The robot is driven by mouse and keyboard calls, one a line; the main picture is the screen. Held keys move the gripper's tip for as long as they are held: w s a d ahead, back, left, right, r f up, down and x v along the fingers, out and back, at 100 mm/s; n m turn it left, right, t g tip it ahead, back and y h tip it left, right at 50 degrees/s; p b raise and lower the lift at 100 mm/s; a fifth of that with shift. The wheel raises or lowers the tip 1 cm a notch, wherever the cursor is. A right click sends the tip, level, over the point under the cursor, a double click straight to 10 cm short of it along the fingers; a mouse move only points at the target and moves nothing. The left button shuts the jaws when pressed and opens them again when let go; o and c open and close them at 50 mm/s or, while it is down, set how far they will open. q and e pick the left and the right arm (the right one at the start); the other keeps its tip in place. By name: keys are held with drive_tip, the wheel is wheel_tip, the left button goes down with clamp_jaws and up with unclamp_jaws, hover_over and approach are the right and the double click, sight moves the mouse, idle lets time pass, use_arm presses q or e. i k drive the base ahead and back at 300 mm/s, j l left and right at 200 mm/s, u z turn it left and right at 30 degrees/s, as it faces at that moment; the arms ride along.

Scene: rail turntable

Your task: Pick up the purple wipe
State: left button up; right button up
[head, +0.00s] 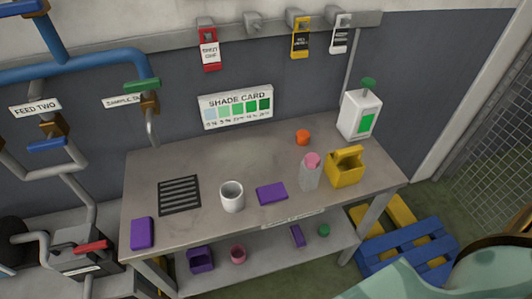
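One purple piece (271,193) lies right of the white cup, near the front middle. The other purple piece (143,233) lies at the front left corner. A third, smaller purple piece (297,236) is on the lower shelf. I cannot tell from their look which of them is the wipe. Neither of my grippers is in view.
On the bench are a black grille (179,195), white cup (232,196), pink-topped clear bottle (311,172), yellow caddy (345,168), orange cap (303,137) and white dispenser (360,115). A blue pallet (407,247) lies on the floor at right. Pipes (75,66) run at left.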

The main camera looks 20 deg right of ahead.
sight(272, 194)
drive_tip(key=i+l+z, duration=0.1)
drive_tip(key=z, duration=0.7)
drive_tip(key=l, duration=0.1)
